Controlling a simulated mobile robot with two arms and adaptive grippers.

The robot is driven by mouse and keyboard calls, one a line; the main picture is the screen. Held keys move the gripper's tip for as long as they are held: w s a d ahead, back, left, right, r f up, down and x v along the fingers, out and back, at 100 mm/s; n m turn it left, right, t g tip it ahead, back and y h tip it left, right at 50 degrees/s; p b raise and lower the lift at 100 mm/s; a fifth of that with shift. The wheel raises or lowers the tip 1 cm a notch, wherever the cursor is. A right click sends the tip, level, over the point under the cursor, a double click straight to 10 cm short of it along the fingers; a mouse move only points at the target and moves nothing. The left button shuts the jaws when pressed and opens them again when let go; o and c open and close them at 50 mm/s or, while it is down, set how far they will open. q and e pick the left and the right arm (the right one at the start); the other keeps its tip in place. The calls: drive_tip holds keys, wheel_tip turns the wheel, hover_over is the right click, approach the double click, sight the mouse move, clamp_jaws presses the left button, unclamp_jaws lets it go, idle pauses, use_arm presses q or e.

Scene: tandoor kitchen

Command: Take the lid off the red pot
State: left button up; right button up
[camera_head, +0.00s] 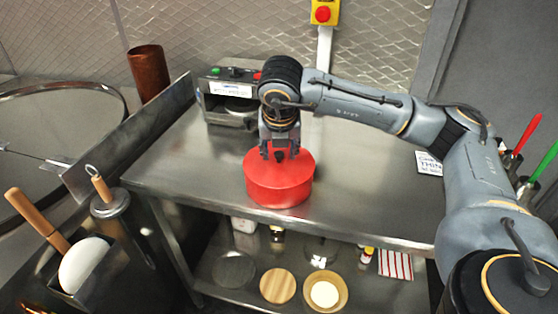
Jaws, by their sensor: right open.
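A round red pot (278,190) stands upright on the steel table near its front edge. Its top is a flat red lid (292,168); the lid's knob is hidden behind the gripper or too small to make out. My right gripper (279,155) points down over the top of the pot, at its back half. Its fingers are apart, and I cannot tell whether they touch the lid. My left gripper is not in view.
The steel table (372,205) is clear on both sides of the pot. A grey appliance (229,97) stands behind it. A lower shelf holds a wooden disc (278,286), a bowl (326,291) and a striped cloth (395,264). A brown cylinder (149,72) stands at the left.

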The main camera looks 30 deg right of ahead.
clamp_jaws()
drive_tip(key=shift+r, duration=0.15)
